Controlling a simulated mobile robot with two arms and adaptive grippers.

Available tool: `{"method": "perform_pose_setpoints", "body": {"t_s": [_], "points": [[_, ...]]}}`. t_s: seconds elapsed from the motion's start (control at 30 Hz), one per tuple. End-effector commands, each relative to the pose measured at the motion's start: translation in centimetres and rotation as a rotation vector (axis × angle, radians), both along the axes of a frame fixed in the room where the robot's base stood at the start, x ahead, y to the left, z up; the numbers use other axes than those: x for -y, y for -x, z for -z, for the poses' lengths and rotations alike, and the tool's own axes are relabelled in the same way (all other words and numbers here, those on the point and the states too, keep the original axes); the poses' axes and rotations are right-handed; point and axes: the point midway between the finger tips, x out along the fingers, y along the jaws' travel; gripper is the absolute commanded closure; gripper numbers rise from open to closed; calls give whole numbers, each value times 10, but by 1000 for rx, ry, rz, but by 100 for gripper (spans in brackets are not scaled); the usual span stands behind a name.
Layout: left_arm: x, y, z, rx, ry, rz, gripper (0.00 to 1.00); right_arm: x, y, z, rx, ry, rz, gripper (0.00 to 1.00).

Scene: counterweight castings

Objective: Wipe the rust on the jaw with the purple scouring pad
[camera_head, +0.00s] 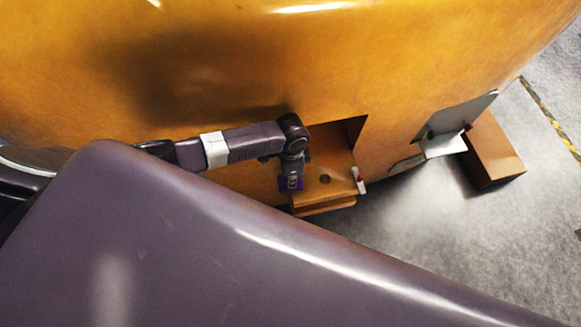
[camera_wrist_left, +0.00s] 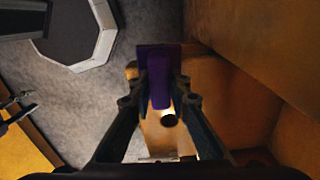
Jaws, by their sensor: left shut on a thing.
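The jaw (camera_head: 338,190) is an orange ledge with a dark round hole, set in a recess of a big orange casting (camera_head: 220,70). The purple scouring pad (camera_head: 284,183) is in my left gripper (camera_head: 291,182), at the left part of the jaw. In the left wrist view the pad (camera_wrist_left: 158,85) is between the two fingers of my left gripper (camera_wrist_left: 158,95), which is shut on it. I cannot tell whether the pad touches the jaw. No rust patch can be made out; the pad and gripper cover part of the jaw.
A small red-and-white piece (camera_head: 360,180) is at the jaw's right edge. Farther right are a pale metal plate and shelf (camera_head: 443,145) and an orange-brown block (camera_head: 492,155) on the grey floor (camera_head: 440,220). The recess wall (camera_wrist_left: 235,95) stands close right in the left wrist view.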

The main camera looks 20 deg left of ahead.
Motion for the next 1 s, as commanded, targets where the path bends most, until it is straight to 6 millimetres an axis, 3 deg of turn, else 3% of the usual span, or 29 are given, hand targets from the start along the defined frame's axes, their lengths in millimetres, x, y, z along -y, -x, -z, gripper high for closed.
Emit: {"method": "perform_pose_setpoints", "body": {"t_s": [0.3,0.53,1.0], "points": [[-3,0,-32,0,1,-5,100,2,-3,-34,5,2,1,59],[-5,-6,-50,0,2,-8,100,1,-4,-46,5,1,1,59],[-5,-8,-55,0,1,-9,100,-1,-3,-48,4,-1,1,59]]}}
